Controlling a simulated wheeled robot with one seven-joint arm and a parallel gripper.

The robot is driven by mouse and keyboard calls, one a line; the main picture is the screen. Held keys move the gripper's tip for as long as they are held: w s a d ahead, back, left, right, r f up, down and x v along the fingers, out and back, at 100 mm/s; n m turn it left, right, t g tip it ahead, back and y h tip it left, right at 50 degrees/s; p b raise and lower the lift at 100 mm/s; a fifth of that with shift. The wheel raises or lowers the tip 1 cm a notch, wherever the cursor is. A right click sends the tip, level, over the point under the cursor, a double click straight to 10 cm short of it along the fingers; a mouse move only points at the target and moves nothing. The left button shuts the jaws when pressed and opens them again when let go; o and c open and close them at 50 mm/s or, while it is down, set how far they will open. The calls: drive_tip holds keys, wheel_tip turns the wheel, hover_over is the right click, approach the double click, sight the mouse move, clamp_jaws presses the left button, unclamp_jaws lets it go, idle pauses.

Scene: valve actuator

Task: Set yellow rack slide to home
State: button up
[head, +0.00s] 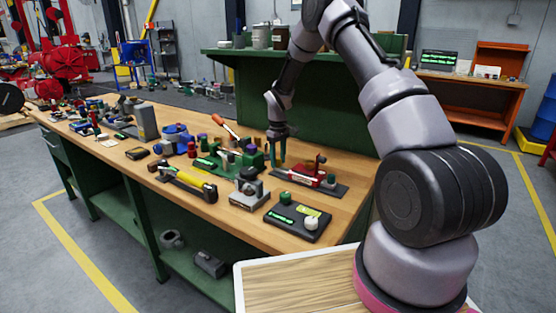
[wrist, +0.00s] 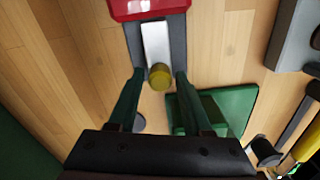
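A yellow round knob (wrist: 160,77) sits at the near end of a pale flat slide bar (wrist: 156,45) in the wrist view. The bar runs out from under a red block (wrist: 148,8) on a grey base plate (wrist: 178,38). In the head view the red device (head: 312,176) stands at the right end of the bench, and the knob cannot be made out. My gripper (head: 277,160) is over the device's left end, pointing down. Its two green fingers (wrist: 159,74) are open, one on each side of the knob, with a gap on both sides.
A green block (wrist: 225,105) lies close to the right finger in the wrist view. On the workbench (head: 250,222), a black control box (head: 297,221), a grey vise-like block (head: 249,193) and a yellow cylinder device (head: 198,186) stand nearby. A green panel rises behind.

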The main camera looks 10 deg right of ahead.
clamp_jaws()
idle(1.2)
